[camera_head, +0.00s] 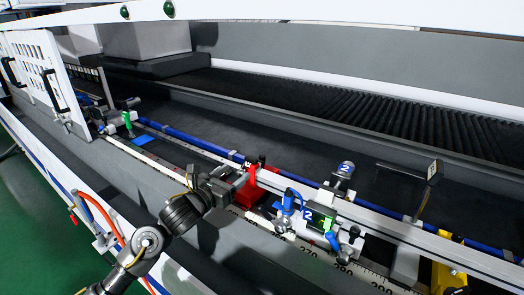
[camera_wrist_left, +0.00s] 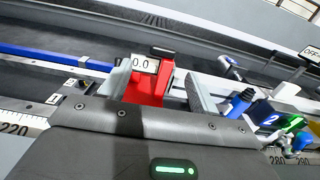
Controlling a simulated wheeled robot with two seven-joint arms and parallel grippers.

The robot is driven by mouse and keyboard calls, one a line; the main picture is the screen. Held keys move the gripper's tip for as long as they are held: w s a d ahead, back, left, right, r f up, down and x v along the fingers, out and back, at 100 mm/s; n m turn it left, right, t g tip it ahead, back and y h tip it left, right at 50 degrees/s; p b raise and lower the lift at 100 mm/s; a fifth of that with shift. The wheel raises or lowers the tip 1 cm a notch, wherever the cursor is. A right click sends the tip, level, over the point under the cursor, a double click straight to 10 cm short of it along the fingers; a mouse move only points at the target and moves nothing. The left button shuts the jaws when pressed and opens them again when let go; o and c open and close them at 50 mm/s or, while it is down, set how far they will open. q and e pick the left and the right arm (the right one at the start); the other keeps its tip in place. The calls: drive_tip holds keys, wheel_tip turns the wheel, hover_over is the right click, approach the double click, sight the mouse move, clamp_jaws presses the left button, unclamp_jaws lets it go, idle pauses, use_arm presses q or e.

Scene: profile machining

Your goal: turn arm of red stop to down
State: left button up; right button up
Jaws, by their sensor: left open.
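The red stop (camera_head: 254,187) sits on the rail in the middle of the head view, partly hidden by my left gripper (camera_head: 240,178). In the left wrist view the red stop (camera_wrist_left: 150,88) carries a white display (camera_wrist_left: 145,64) reading 0.0. A dark piece (camera_wrist_left: 162,51) lies across its top; whether this is its arm I cannot tell. My left gripper (camera_wrist_left: 160,82) is open, with one finger on each side of the red stop in that picture. I cannot tell whether the fingers touch it. My right gripper is not in view.
A clamp marked 2 (camera_head: 318,218) with blue and green parts stands right of the red stop. A yellow part (camera_head: 447,276) is at the lower right. A blue bar (camera_head: 190,139) runs behind. A green-handled clamp (camera_head: 127,120) stands at the left; the dark bed behind looks clear.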

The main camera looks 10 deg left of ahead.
sight(250, 161)
use_arm(q)
drive_tip(key=p+x, duration=0.1)
drive_tip(key=x, duration=0.2)
drive_tip(key=p+x, duration=0.1)
drive_tip(key=x, duration=0.2)
drive_tip(key=p+x, duration=0.1)
drive_tip(key=x, duration=0.2)
drive_tip(key=shift+d+r, duration=0.25)
drive_tip(key=shift+w+d, duration=0.25)
drive_tip(key=shift+w, duration=0.35)
drive_tip(key=shift+w+f, duration=0.15)
drive_tip(key=shift+w, duration=0.05)
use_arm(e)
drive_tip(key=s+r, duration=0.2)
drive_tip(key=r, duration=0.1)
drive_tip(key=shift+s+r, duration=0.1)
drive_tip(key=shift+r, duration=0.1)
